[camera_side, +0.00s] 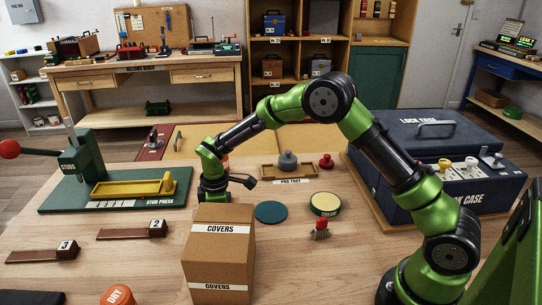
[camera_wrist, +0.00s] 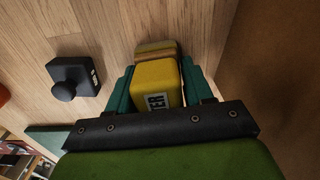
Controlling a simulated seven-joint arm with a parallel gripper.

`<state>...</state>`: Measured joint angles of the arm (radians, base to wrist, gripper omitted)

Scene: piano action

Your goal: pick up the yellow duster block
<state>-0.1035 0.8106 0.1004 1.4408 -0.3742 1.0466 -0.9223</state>
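The yellow duster block (camera_wrist: 156,82) is in the wrist view, with a tan and brown layer at its far end and a partly covered label whose visible letters read "TER". The two teal fingers of my gripper (camera_wrist: 160,78) lie along its left and right sides, with no clear gap on either side. I cannot tell whether they press on it or only stand around it. In the side view my gripper (camera_side: 212,192) is low, just behind the cardboard box, which hides the fingertips and the duster block.
The COVERS box (camera_side: 218,250) stands close beside my gripper; its brown side (camera_wrist: 275,80) fills the wrist view's right. A dark knobbed block (camera_wrist: 75,78) lies to the left there. A teal disc (camera_side: 271,212), a round tin (camera_side: 325,204) and the pad tray (camera_side: 288,172) are nearby.

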